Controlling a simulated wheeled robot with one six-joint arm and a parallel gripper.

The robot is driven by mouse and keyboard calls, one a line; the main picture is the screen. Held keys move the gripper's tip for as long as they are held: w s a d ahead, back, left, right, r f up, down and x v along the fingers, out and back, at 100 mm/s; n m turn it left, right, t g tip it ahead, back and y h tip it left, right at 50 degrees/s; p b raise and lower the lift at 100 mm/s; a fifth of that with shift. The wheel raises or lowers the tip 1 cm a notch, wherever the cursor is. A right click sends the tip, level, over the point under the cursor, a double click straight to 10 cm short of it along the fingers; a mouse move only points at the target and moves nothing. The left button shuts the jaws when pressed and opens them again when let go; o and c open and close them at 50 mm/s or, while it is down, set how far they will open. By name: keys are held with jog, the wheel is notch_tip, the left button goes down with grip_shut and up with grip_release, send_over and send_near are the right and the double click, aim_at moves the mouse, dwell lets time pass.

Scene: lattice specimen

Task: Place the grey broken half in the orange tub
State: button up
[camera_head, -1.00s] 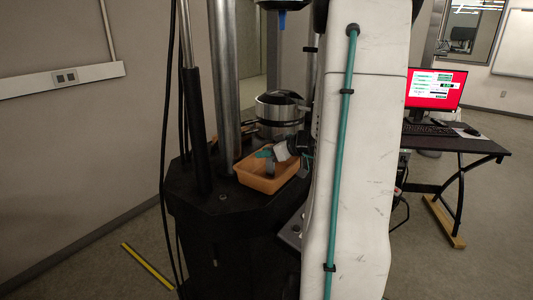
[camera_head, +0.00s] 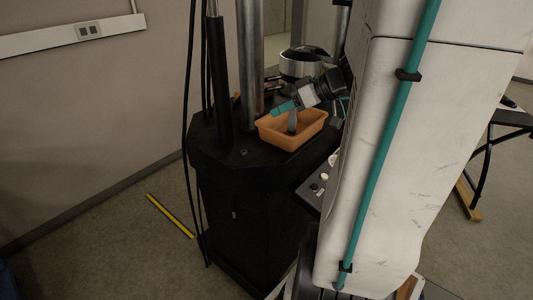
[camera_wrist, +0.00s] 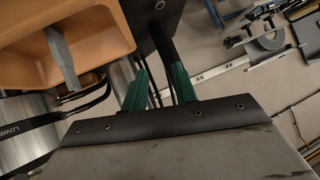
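The orange tub (camera_head: 281,139) sits on the black base of a machine. The grey broken half (camera_head: 292,122) stands steeply tilted at the tub, mostly inside its outline. In the wrist view the grey half (camera_wrist: 62,58) lies across the tub's (camera_wrist: 112,35) opening and near wall; whether it touches the floor is unclear. My gripper (camera_head: 284,107), with teal fingertips, is above the tub's back side. In the wrist view my gripper (camera_wrist: 160,88) is open, with an empty gap between its green fingers, apart from the grey half.
A silver cylinder (camera_head: 302,63) stands behind the tub. Metal columns (camera_head: 250,60) and black cables rise left of it. A small control panel (camera_head: 318,186) is at the base's right edge. A yellow strip (camera_head: 170,216) lies on the open floor.

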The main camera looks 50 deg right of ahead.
jog(key=s+a+g+y, duration=0.2)
jog(key=a+g, duration=0.4)
jog(key=a, duration=1)
jog(key=s+a+m+g+h, duration=0.1)
jog(key=s+a+g+h, duration=0.1)
jog(key=s+a+h, duration=0.4)
jog(key=s+a+r, duration=0.1)
jog(key=s+a, duration=0.1)
jog(key=s, duration=0.3)
jog(key=shift+s+m+g, duration=0.25)
jog(key=shift+m+g, duration=0.05)
jog(key=shift+m, duration=0.1)
jog(key=shift+a, duration=0.1)
